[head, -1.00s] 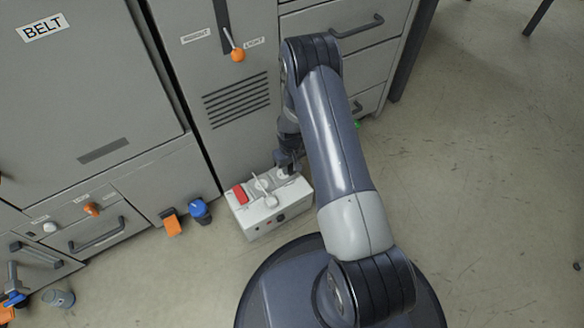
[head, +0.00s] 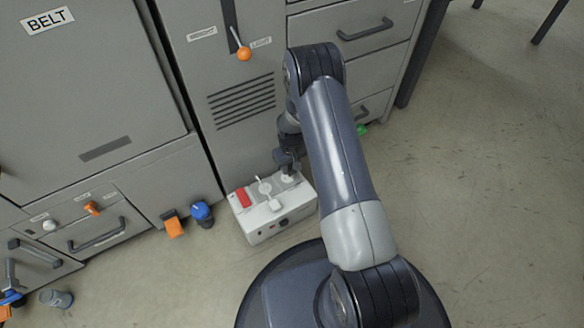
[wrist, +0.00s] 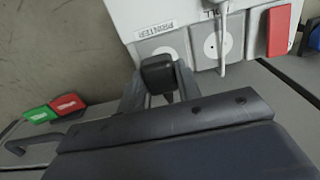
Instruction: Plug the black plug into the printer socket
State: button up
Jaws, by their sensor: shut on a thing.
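My gripper (wrist: 152,92) is shut on the black plug (wrist: 158,72), a dark block between the fingertips in the wrist view. The printer socket (wrist: 168,44) is a grey plate with a pale round face under a PRINTER label on the white power box (wrist: 130,12). The plug is in front of this plate's lower edge and partly covers it. I cannot tell whether they touch. In the head view my gripper (head: 289,160) is over the right back part of the box (head: 262,236), and the plug is not clear there.
A second socket plate (wrist: 209,52) is beside the printer socket, with a white lead (wrist: 222,45) passing by it. A red switch (wrist: 278,30) is farther right. Grey cabinets (head: 235,130) stand behind the box. Orange (head: 173,226) and blue (head: 202,213) items are left of it.

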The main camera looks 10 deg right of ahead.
aim_at(287, 178)
jog(key=shift+w+a+f+b, duration=0.2)
jog(key=shift+w+f+b, duration=0.05)
jog(key=shift+w+b, duration=0.25)
jog(key=shift+w+a+f+b, duration=0.25)
jog(key=shift+w+b, duration=0.1)
jog(key=shift+w, duration=0.15)
jog(key=shift+w, duration=0.1)
jog(key=shift+f, duration=0.2)
jog(key=shift+f+b, duration=1.5)
jog(key=shift+f, duration=0.25)
jog(key=shift+f+b, duration=0.35)
jog(key=shift+f, duration=0.25)
jog(key=shift+f, duration=0.6)
dwell(1.8)
jog(key=o, duration=1.1)
jog(key=shift+c, duration=0.2)
jog(key=shift+o, duration=0.4)
